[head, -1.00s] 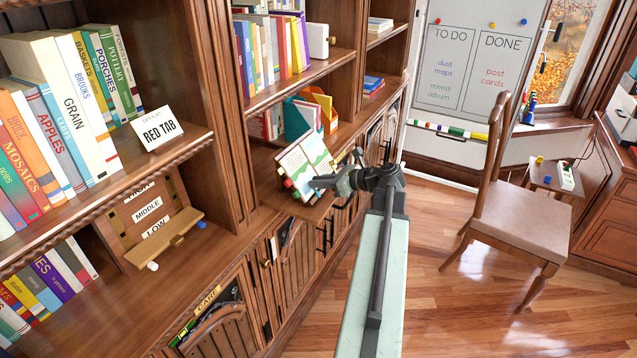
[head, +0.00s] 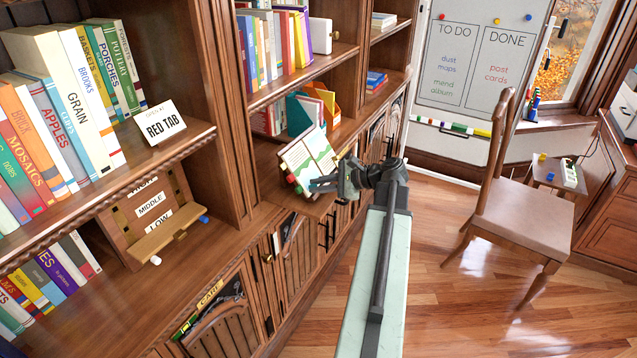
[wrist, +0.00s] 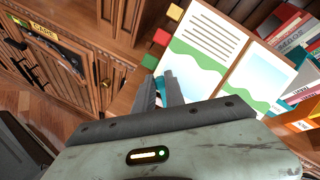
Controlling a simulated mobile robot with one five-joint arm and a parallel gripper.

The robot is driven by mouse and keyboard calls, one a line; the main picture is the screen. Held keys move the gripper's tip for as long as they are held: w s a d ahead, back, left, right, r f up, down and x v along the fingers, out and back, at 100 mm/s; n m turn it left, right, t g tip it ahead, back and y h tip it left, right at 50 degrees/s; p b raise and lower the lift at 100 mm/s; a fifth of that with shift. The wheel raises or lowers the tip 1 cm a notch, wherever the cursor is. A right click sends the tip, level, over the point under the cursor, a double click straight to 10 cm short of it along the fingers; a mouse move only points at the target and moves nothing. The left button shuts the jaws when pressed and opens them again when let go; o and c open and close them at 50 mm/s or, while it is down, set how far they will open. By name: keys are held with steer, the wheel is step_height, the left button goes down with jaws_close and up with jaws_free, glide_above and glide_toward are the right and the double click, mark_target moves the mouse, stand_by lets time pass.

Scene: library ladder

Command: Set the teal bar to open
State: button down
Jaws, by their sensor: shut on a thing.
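An open book with white, green and blue pages (head: 309,155) lies slanted on the lower shelf, with coloured tabs along one edge. In the wrist view the book (wrist: 213,50) fills the upper middle. My gripper (head: 318,184) is at the book's lower front edge. In the wrist view my gripper (wrist: 160,84) has its fingers close together on a small teal piece (wrist: 164,80), seemingly the teal bar. Most of that piece is hidden by the fingers, so its full shape and setting cannot be told.
Carved cabinet doors (head: 297,248) are below the book. A chair (head: 522,205) stands right; the floor between is clear.

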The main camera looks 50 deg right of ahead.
steer(key=n, duration=0.3)
steer(key=s+a+f+n+g, duration=0.1)
steer(key=n, duration=0.1)
steer(key=shift+f+y, duration=0.1)
steer(key=shift+y, duration=0.2)
steer(key=shift+s+f+n+g, duration=0.2)
steer(key=shift+s+f+n, duration=0.1)
steer(key=shift+n, duration=0.55)
steer(key=shift+s+f+n+g, duration=0.15)
steer(key=shift+f+n+g, duration=0.1)
steer(key=shift+n, duration=0.65)
steer(key=shift+s+f+n+g, duration=0.15)
steer(key=shift+s+f+n, duration=0.15)
steer(key=shift+n, duration=0.55)
steer(key=c, duration=1.4)
jaws_free()
steer(key=p+v, duration=0.4)
steer(key=v, duration=0.3)
steer(key=shift+s+r+p, duration=0.2)
steer(key=shift+s+p, duration=0.05)
steer(key=shift+p, duration=0.1)
steer(key=shift+s+d, duration=0.1)
